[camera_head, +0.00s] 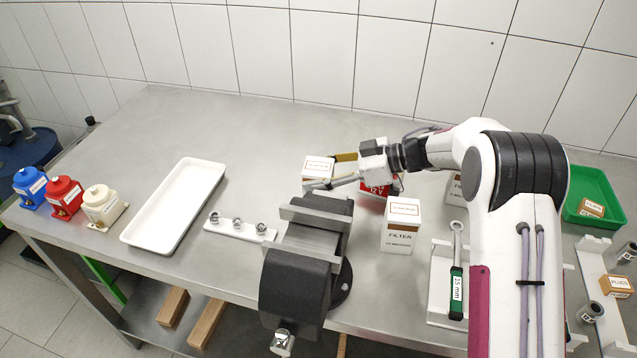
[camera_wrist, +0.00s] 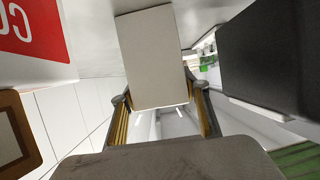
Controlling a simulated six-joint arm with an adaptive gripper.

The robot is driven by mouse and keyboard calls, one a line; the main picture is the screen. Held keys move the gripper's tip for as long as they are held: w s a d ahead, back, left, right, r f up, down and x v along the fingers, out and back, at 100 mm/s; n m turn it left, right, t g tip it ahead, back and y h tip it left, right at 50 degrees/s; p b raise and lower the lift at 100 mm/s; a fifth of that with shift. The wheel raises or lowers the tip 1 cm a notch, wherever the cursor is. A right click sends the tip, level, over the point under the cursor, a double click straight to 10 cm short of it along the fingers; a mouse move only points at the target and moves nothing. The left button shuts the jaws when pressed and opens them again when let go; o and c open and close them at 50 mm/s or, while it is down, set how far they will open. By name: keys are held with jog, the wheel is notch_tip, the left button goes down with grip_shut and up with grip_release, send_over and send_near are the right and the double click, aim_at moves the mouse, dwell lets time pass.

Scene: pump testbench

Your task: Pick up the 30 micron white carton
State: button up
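A white carton (camera_head: 318,163) with an orange-edged label stands behind the vise. Its print is too small to read, so I cannot tell if it is the 30 micron one. My gripper (camera_head: 330,172) reaches to it from the right with its fingers spread, one on the far side and one on the near side. In the wrist view the carton (camera_wrist: 150,57) is ahead, between the two fingers (camera_wrist: 160,112); contact is not clear. Another white carton (camera_head: 402,228), marked FILTER, stands to the right, and a third (camera_head: 455,191) is partly hidden by my arm.
A red-and-white carton (camera_head: 373,190) stands under my wrist. The dark vise (camera_head: 300,265) is close in front of the gripped area. A white tray (camera_head: 175,205), a fitting rack (camera_head: 240,230), a wrench (camera_head: 456,280) and a green bin (camera_head: 590,185) are around. The back left table is clear.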

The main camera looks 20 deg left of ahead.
jog(key=shift+c, duration=0.8)
jog(key=shift+r, duration=0.15)
jog(key=shift+r, duration=4.9)
